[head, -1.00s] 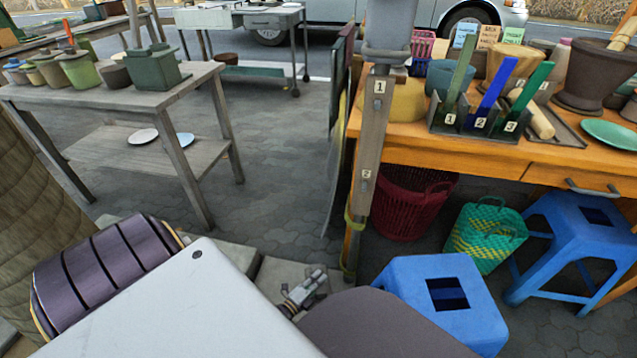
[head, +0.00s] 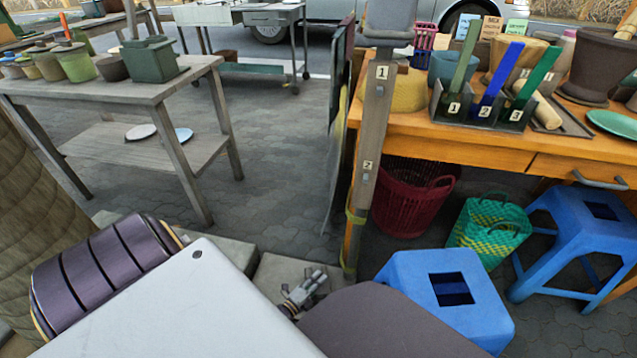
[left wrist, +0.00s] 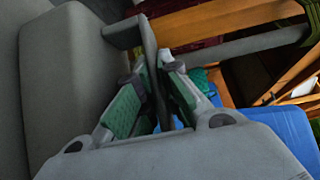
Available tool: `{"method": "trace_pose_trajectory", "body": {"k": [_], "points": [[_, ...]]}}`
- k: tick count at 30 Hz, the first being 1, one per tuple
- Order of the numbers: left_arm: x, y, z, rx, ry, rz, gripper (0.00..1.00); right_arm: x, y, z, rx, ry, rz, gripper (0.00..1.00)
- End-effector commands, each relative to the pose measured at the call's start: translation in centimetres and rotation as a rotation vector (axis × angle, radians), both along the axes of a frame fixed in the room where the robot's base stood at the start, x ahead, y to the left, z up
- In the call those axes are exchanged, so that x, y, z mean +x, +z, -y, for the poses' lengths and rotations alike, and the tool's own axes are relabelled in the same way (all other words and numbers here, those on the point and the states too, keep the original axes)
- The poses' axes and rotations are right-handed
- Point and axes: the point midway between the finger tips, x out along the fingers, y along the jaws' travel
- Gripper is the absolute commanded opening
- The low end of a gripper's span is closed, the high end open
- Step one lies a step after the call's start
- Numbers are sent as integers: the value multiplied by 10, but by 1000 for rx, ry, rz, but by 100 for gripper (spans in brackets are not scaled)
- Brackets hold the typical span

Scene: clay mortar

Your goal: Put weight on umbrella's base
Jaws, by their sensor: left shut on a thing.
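My left gripper (head: 307,285) is low in the middle of the head view, in front of pale grey slabs (head: 268,275) at ground level. In the left wrist view its green-padded fingers (left wrist: 152,95) are shut on a thin grey upright part (left wrist: 150,55). That part looks like a handle beside a large grey block (left wrist: 65,85), but I cannot tell whether they are joined. A grey post (head: 372,140) with tags 1 and 2 stands right of the gripper. I cannot clearly make out the umbrella or its base. My right gripper is not in view.
An orange table (head: 470,140) with labelled tools stands right. Below are blue stools (head: 450,285) (head: 590,235), a red basket (head: 408,205) and a green-yellow basket (head: 485,232). A wooden table (head: 195,75) stands left. Paving between the tables is clear.

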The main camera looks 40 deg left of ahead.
Motion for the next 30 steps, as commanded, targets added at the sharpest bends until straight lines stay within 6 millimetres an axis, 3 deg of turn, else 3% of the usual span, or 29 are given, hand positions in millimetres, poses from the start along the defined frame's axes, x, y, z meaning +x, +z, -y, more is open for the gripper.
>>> {"method": "trace_pose_trajectory", "body": {"k": [12, 13, 18, 30], "points": [[4, 3, -1, 2, 0, 15, 0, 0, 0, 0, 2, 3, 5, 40], [0, -2, 0, 0, 0, 0, 8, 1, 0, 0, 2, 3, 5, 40], [0, -2, 0, 0, 0, 0, 28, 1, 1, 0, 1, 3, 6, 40], [-2, -2, 0, 0, 0, -1, 28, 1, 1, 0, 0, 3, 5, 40]]}}
